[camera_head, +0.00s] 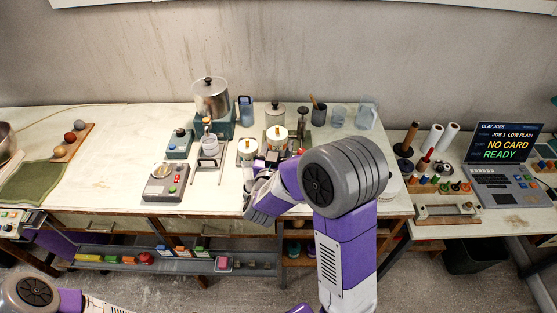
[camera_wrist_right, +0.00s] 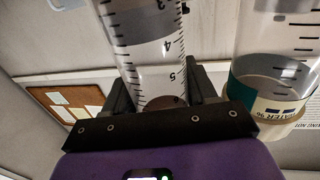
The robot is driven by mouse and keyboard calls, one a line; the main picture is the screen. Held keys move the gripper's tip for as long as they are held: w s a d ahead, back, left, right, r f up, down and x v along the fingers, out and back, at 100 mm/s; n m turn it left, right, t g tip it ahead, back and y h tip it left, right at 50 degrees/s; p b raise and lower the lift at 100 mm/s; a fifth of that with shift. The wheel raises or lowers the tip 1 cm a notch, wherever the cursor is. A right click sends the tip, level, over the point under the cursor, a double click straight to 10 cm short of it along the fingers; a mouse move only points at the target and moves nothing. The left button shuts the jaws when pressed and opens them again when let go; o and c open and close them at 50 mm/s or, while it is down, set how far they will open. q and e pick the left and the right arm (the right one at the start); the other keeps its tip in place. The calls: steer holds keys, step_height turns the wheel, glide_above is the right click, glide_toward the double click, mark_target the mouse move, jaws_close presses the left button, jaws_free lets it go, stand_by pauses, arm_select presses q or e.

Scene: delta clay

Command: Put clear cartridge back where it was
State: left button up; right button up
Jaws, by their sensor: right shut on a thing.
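A clear cartridge (camera_wrist_right: 150,55) with black graduation marks stands between the fingers of my right gripper (camera_wrist_right: 163,92) in the right wrist view. The gripper is shut on it near the end marked 5. The cartridge is too small and covered to make out there. My left gripper is out of view.
Another clear graduated cylinder (camera_wrist_right: 275,45) with a teal and cream label is close on the right in the wrist view.

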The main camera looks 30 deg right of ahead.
step_height(320, 180, down, 4)
steer(key=shift+f+b, duration=0.15)
steer(key=shift+b, duration=0.35)
steer(key=o, duration=1.1)
